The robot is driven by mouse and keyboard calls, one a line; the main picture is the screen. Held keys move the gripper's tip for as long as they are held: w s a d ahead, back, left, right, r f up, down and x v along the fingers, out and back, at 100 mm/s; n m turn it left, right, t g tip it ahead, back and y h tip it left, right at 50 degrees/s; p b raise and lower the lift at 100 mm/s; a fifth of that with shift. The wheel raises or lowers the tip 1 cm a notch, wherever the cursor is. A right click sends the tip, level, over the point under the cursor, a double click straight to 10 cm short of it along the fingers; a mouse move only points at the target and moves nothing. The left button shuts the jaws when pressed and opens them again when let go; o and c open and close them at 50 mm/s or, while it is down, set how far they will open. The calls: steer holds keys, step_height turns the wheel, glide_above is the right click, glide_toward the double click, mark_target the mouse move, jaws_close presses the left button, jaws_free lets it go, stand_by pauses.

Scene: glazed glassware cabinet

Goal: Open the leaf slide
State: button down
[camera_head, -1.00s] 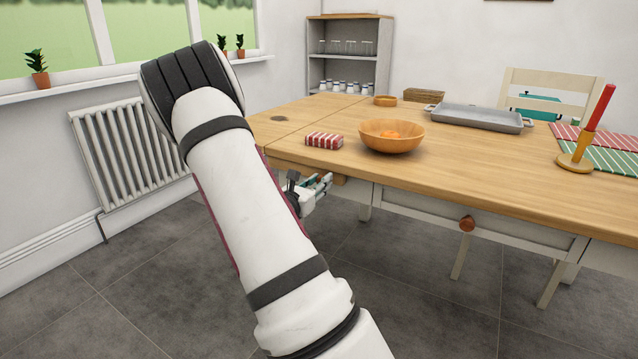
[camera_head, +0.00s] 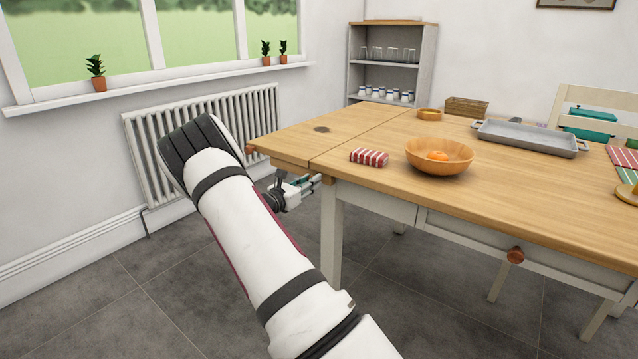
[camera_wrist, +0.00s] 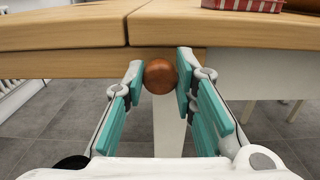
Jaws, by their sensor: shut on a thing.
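A wooden table (camera_head: 385,190) has a seam across its top, with the leaf (camera_head: 285,140) to the left of it. In the wrist view a round brown knob (camera_wrist: 160,76) sits just under the tabletop edge, close to the seam, in front of a wooden strip (camera_wrist: 60,64). My gripper (camera_wrist: 161,78) has its teal-padded fingers on both sides of this knob and is shut on it. In the head view my gripper (camera_head: 308,186) is under the table's near left edge, partly behind my arm; the knob cannot be made out there. The slide behind the knob is mostly hidden.
A striped red packet (camera_head: 369,157), a wooden bowl (camera_head: 440,156) and a grey tray (camera_head: 530,138) stand on the table. A radiator (camera_head: 205,125) is along the left wall. A drawer knob (camera_head: 515,255) sticks out at the front right. Floor (camera_head: 150,300) at the left is clear.

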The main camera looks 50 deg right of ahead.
steer(key=shift+w+a, duration=0.15)
steer(key=shift+w, duration=0.75)
steer(key=c, duration=1.3)
jaws_free()
steer(key=shift+w, duration=0.1)
steer(key=a, duration=0.8)
steer(key=s+a, duration=0.1)
steer(key=a, duration=0.3)
steer(key=shift+s, duration=0.1)
steer(key=shift+r, duration=0.1)
